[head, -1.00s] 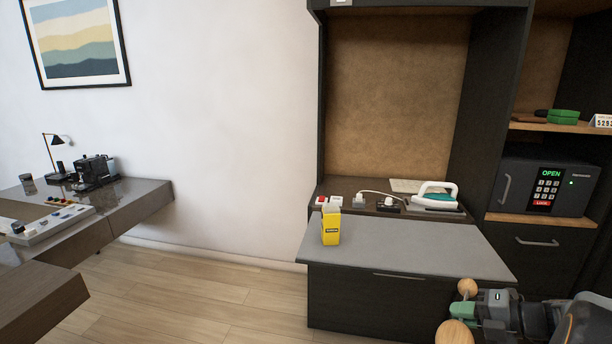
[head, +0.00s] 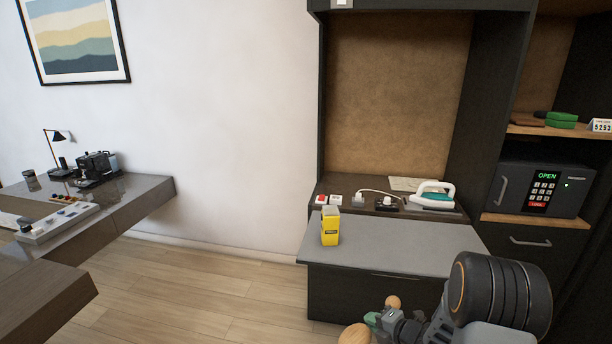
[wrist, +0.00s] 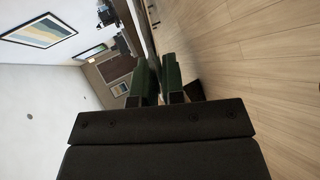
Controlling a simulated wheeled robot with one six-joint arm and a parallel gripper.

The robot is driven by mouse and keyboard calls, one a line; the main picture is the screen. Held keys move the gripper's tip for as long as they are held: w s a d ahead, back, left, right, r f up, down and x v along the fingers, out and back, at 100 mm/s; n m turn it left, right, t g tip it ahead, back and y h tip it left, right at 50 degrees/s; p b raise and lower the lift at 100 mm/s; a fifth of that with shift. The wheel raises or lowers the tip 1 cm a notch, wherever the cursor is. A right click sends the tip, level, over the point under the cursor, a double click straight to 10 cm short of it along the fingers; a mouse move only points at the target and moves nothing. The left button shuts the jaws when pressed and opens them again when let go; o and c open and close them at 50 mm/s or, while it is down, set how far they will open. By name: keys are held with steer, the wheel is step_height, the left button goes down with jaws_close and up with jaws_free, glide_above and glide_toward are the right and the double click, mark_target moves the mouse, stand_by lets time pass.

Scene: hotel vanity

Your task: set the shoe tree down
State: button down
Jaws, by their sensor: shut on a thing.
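The shoe tree (head: 353,335) shows as two pale wooden rounded ends at the bottom of the head view. My gripper (head: 372,318), with green fingertips, is shut on it between those ends. It is in front of the grey-topped drawer cabinet, low in the picture and below the level of its top. The lower wooden end is cut off by the picture edge. In the wrist view my gripper (wrist: 158,78) shows its two green fingers close together, and I cannot make out the shoe tree there.
The grey cabinet top (head: 400,248) is mostly clear, with a yellow box (head: 330,227) at its left. Behind it an iron (head: 433,195) and small switches stand on a dark shelf. A safe (head: 540,187) is at the right. A desk (head: 140,195) stands at the left.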

steer(key=r+m+h, duration=0.1)
steer(key=r+m+t+h, duration=0.1)
steer(key=r, duration=0.1)
steer(key=r+m+t+h, duration=0.1)
steer(key=r+m, duration=0.1)
steer(key=shift+w+d+h, duration=0.35)
steer(key=shift+w+h, duration=0.05)
steer(key=a+r, duration=0.3)
steer(key=r, duration=0.3)
steer(key=shift+m+h, duration=0.3)
steer(key=shift+s, duration=0.1)
